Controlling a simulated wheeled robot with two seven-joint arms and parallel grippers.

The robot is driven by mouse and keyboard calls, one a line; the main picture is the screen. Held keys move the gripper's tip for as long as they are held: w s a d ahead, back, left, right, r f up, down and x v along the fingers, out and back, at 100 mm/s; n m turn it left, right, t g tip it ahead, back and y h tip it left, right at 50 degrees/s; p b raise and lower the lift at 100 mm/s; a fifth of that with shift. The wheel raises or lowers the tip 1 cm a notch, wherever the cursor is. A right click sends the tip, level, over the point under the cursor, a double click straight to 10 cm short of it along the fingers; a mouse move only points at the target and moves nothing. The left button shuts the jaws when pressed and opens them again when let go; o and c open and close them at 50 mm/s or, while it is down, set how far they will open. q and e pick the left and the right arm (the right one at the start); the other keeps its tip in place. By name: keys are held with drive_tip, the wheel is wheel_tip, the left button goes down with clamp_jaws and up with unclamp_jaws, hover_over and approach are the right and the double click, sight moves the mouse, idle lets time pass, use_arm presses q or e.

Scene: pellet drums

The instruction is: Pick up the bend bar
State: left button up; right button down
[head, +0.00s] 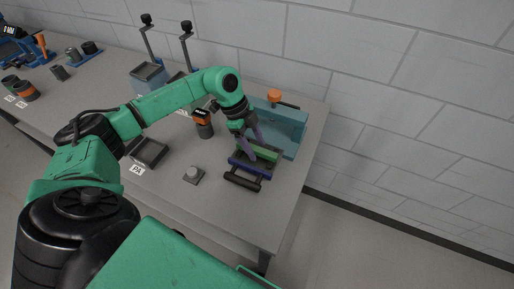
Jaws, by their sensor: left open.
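A green bar (268,153), which I take to be the bend bar, lies on a dark blue and black fixture (246,182) near the right end of the table. My left gripper (249,147) reaches down over the bar from the upper left. Its purple fingers are apart and close to the bar, partly covering it. I cannot tell whether they touch it. My right gripper is not in view.
A teal box-shaped housing (290,128) with an orange knob (274,95) stands right behind the fixture. The front right of the table is clear.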

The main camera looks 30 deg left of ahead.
use_arm(q)
clamp_jaws()
